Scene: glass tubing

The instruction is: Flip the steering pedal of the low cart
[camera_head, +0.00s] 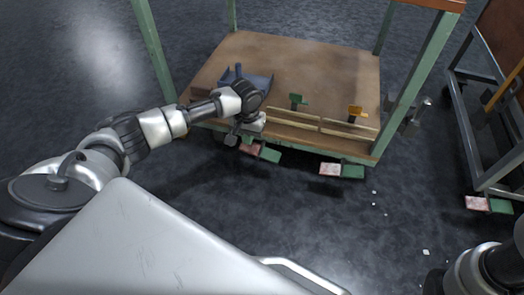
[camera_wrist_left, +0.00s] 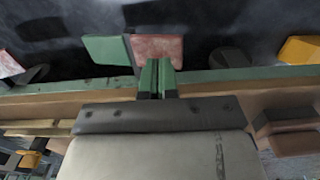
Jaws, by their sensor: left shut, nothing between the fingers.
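The low cart (camera_head: 300,60) has a green frame and a brown wooden deck. Two pedal pairs, each with a red and a green pad, hang below its front edge: a left pair (camera_head: 260,151) and a right pair (camera_head: 341,170). I cannot tell which is the steering pedal. My left gripper (camera_head: 233,138) is shut and empty at the front edge by the left pair. In the left wrist view its closed fingertips (camera_wrist_left: 157,68) overlap the lower edge of the red pad (camera_wrist_left: 160,47), with the green pad (camera_wrist_left: 105,49) beside it. Contact is unclear. My right gripper is out of view.
A blue-grey tray-like object (camera_head: 250,78) is on the deck behind my left wrist. Another cart (camera_head: 485,130) stands at right. The floor before the low cart is mostly clear, with small white scraps.

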